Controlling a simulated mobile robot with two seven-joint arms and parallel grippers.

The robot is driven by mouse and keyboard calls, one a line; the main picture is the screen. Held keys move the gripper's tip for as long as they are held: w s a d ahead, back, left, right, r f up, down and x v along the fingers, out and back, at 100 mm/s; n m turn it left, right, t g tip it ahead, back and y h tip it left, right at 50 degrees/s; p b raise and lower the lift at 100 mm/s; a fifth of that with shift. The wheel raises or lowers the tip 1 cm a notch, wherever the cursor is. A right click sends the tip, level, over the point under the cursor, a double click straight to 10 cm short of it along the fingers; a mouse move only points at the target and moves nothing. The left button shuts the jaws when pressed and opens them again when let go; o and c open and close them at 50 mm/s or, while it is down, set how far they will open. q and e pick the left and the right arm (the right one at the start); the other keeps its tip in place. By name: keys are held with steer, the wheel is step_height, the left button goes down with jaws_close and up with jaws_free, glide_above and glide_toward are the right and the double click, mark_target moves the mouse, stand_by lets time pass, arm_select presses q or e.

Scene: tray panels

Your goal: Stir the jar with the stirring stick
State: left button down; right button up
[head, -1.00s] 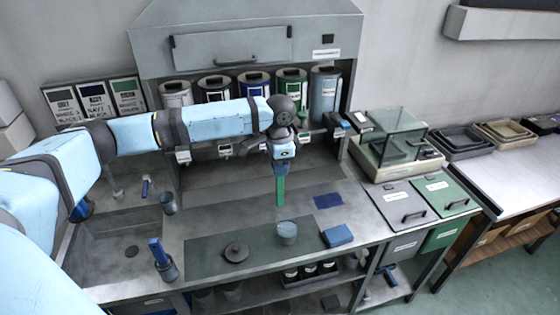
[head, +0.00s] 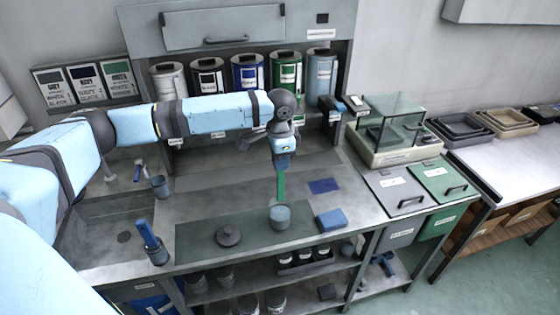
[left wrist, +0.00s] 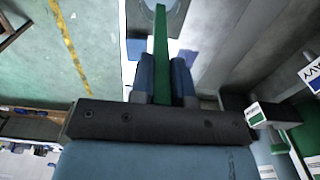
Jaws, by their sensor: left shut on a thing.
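My left gripper (head: 282,166) is shut on the green stirring stick (head: 281,188), which points down, roughly upright. In the left wrist view the stick (left wrist: 161,50) runs between the two blue fingers (left wrist: 162,80). A small grey-blue jar (head: 280,218) stands on the dark mat of the bench, just below the stick in the head view. The stick's lower end shows at the far side of the jar's rim; I cannot tell whether it is inside. The jar's rim also shows at the top of the left wrist view (left wrist: 178,20). My right gripper is not in view.
A dark round lid (head: 228,236) lies left of the jar on the mat (head: 195,235). A blue block (head: 332,220) and a dark blue sheet (head: 323,186) lie to its right. A cup with a blue-handled tool (head: 155,248) stands front left. Several paint cans line the back.

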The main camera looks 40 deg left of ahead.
mark_target(280, 186)
arm_select(q)
steer(key=shift+f, duration=5.1)
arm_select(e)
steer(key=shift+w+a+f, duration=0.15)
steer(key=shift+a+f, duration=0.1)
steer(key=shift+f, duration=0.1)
arm_select(q)
steer(key=shift+a, duration=0.1)
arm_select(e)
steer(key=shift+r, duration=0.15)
